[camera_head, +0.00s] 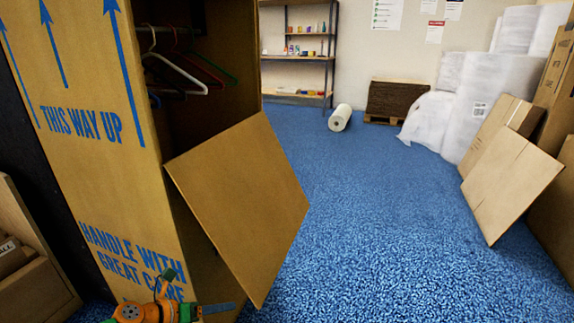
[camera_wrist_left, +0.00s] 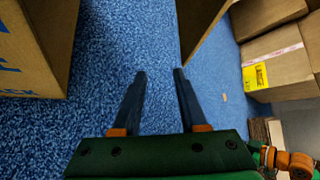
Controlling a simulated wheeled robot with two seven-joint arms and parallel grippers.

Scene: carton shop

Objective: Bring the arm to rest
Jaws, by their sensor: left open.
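My left gripper (camera_head: 222,308) shows at the bottom of the head view, low in front of the tall wardrobe carton (camera_head: 100,190). In the left wrist view my left gripper (camera_wrist_left: 159,75) has its two dark fingers apart, with only blue floor between them. Nothing is held. The carton's brown flap (camera_head: 245,205) hangs out, tilted, to the right of the gripper. A brown panel (camera_wrist_left: 197,25) also shows just beyond the fingertips in the wrist view; I cannot tell how far off it is. My right gripper is not in view.
Hangers (camera_head: 180,75) hang on a rail inside the open carton. Flattened cardboard (camera_head: 505,180) leans at the right, near white wrapped rolls (camera_head: 500,95). A shelf (camera_head: 300,60) and a loose white roll (camera_head: 340,117) are at the back. The middle blue floor (camera_head: 380,220) is clear.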

